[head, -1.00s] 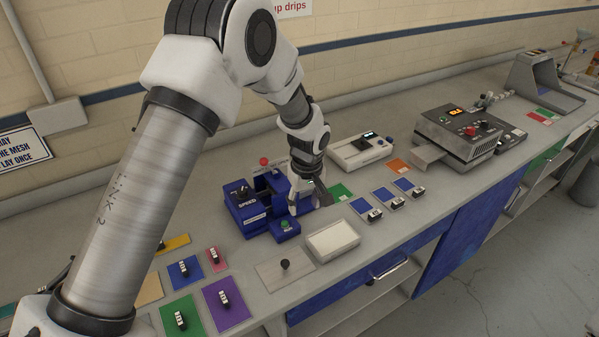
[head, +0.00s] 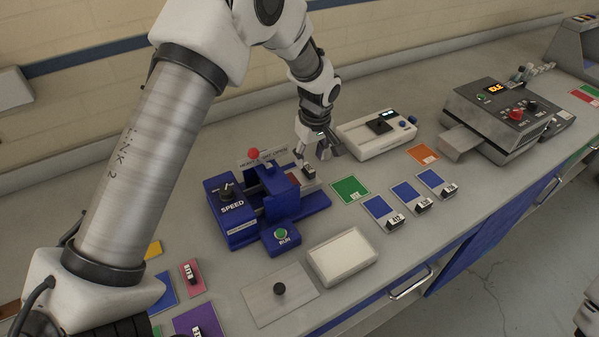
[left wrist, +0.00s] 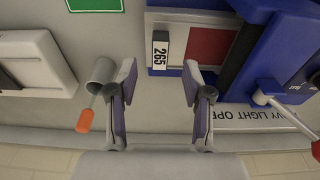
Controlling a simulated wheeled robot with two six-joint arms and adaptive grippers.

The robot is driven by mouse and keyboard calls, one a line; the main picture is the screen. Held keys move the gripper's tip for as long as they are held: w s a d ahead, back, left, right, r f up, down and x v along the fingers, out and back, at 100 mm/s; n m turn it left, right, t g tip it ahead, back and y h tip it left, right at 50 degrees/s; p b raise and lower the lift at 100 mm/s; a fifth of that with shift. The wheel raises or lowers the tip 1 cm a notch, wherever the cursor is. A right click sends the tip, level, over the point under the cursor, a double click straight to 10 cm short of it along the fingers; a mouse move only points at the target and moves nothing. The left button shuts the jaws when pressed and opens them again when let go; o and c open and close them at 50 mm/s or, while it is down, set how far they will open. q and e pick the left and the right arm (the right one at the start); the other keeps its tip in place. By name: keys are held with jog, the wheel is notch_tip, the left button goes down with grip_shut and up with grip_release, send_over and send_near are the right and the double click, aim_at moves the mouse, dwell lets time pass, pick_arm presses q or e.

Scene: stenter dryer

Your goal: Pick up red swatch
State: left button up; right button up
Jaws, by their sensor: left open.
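The red swatch (left wrist: 208,47) lies on a pale plate at the blue machine in the left wrist view. A black clip tag marked 265 (left wrist: 160,50) sits at its left edge. In the head view the tag (head: 309,171) shows at the right part of the blue machine (head: 283,203), and the swatch is mostly hidden. My left gripper (head: 322,152) is open and empty beside the tag. In the left wrist view the tag lies between the lines of the two open fingers (left wrist: 160,80), a little beyond their tips. My right gripper is not in view.
A green swatch (head: 350,190) and several tagged blue swatches lie right of the machine. A white instrument (head: 378,136) stands behind them. A grey cup with an orange-tipped tool (left wrist: 102,76) is close to the left finger. A red-knobbed lever (head: 254,153) rises from the machine.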

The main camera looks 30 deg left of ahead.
aim_at(309, 167)
pick_arm(q)
jog(key=f, duration=0.2)
jog(key=f+p, duration=0.1)
jog(key=f, duration=0.1)
jog(key=shift+w+a, duration=0.2)
jog(key=shift+a, duration=0.1)
jog(key=shift+s+d+r, duration=0.1)
jog(key=shift+r, duration=0.05)
grip_shut()
